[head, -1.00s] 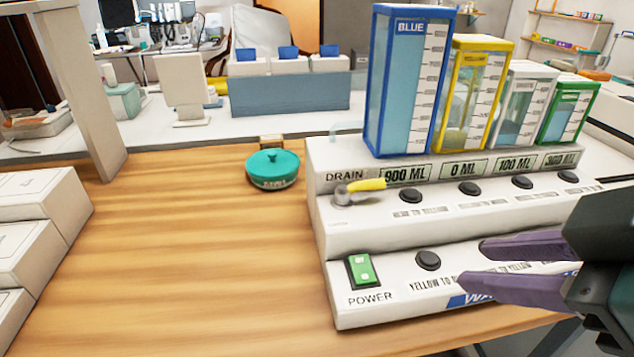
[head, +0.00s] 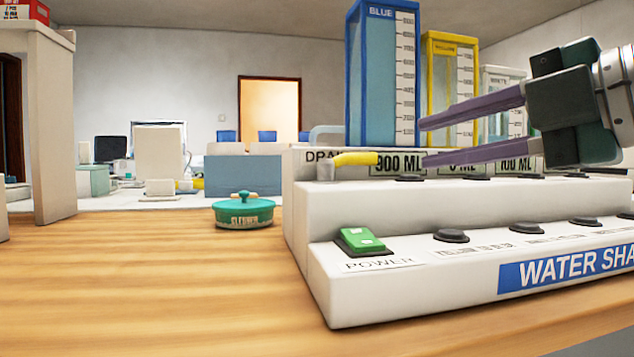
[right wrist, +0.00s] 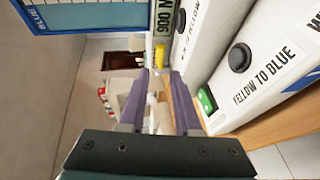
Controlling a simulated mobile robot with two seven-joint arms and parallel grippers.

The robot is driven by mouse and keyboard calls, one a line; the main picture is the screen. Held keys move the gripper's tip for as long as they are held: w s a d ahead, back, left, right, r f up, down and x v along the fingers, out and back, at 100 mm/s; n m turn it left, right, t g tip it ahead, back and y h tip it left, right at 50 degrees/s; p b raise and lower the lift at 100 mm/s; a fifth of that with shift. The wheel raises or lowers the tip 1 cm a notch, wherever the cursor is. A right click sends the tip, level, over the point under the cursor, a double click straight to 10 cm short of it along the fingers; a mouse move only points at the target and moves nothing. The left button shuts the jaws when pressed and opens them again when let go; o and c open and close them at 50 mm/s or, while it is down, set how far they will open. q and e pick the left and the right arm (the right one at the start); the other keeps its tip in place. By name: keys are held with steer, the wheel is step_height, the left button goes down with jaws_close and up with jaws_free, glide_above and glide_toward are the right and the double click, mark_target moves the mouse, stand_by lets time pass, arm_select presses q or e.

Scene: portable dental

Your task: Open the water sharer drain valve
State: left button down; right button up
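The water sharer (head: 308,222) is a white stepped machine on the wooden table. Its drain valve has a yellow handle (head: 355,159) on a grey stub (head: 325,169), at the left end of the upper step beside the 900 ML display. The handle points right. My right gripper (head: 424,142) is open and empty, its purple fingers pointing left toward the handle but apart from it. In the right wrist view the yellow handle (right wrist: 154,84) shows ahead, between the two fingers (right wrist: 160,98). My left gripper is out of view.
The blue tank (head: 383,80), yellow tank (head: 450,60) and white tank (head: 500,80) stand just behind the right gripper's fingers. A green power switch (head: 360,240) is on the lower step. A teal lidded pot (head: 244,211) stands left of the machine. The table's left front is clear.

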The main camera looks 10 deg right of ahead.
mark_target(366, 158)
steer(key=b+x, duration=0.1)
steer(key=x, duration=0.8)
steer(key=shift+w+a+f, duration=0.1)
steer(key=shift+w+a, duration=0.05)
steer(key=shift+a, duration=0.05)
steer(key=shift+c, duration=0.2)
jaws_close()
